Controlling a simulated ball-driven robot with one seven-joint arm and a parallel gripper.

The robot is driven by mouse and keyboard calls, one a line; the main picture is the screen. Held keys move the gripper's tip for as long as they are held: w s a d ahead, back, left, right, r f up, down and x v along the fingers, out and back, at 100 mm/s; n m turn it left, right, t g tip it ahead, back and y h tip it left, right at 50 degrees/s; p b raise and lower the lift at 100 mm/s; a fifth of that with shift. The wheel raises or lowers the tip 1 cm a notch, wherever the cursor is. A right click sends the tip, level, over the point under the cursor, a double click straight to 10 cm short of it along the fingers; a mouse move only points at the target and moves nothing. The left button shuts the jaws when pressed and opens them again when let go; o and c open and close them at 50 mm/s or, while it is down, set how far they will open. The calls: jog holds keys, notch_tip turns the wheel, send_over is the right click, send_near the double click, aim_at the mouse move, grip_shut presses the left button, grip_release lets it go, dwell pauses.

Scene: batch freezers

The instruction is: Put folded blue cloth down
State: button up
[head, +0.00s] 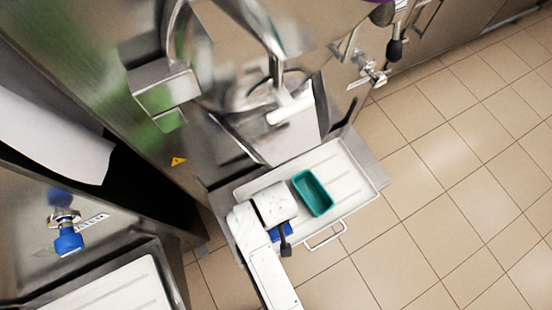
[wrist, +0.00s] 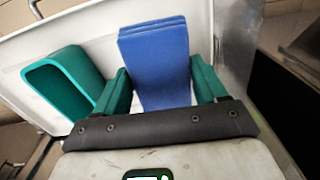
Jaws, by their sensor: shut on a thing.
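The folded blue cloth (wrist: 155,62) is between the two green fingers of my gripper (wrist: 160,88) in the wrist view, and the gripper is shut on it. In the head view only a small part of the blue cloth (head: 280,232) shows beside my gripper (head: 286,240), at the near left part of a white tray (head: 352,180). My wrist hides the rest. Whether the cloth touches the tray cannot be told.
A teal container (head: 312,193) stands on the white tray, right of my gripper; it also shows in the wrist view (wrist: 62,85). The tray has a wire handle (head: 326,236). A steel machine (head: 240,110) rises behind. Tiled floor (head: 450,190) is clear to the right.

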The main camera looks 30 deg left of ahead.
jog(key=f, duration=0.2)
jog(key=w+f, duration=0.1)
jog(key=shift+a+b, duration=0.25)
jog(key=shift+b, duration=0.05)
jog(key=shift+f+p, duration=0.35)
jog(key=shift+f, duration=0.15)
jog(key=shift+f, duration=0.1)
jog(key=o, duration=1)
jog(key=shift+f+b, duration=0.15)
jog(key=shift+b, duration=0.2)
jog(key=r, duration=0.5)
jog(key=r+p, duration=0.1)
jog(key=r, duration=0.5)
jog(key=shift+w+d, duration=0.1)
jog(key=shift+d, duration=0.1)
